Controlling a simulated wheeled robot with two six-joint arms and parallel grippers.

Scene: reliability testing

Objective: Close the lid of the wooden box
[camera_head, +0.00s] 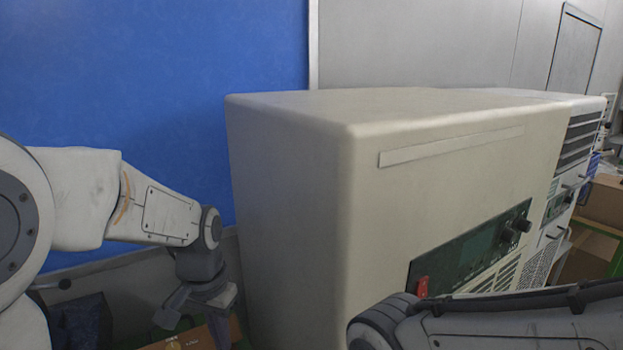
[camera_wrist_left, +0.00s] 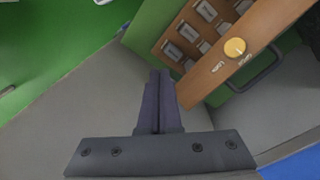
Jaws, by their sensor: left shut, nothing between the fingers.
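In the left wrist view, the wooden box (camera_wrist_left: 172,47) stands at the upper middle, with several metal-looking pieces in its compartments. A brown wooden panel with a round yellow knob (camera_wrist_left: 235,47), which looks like its lid, is tilted across its right side, and the inside shows. My left gripper (camera_wrist_left: 160,78) is shut and empty, its fingertips just left of the panel's lower end; I cannot tell if they touch. In the head view my left gripper (camera_head: 205,298) points down at the lower left, above a partly hidden brown surface (camera_head: 190,340). My right gripper is not in view.
A large beige machine (camera_head: 300,200) with a control panel fills the middle of the head view, close to my left gripper. A blue wall panel (camera_head: 160,70) stands behind. Cardboard boxes (camera_head: 602,200) are at the far right.

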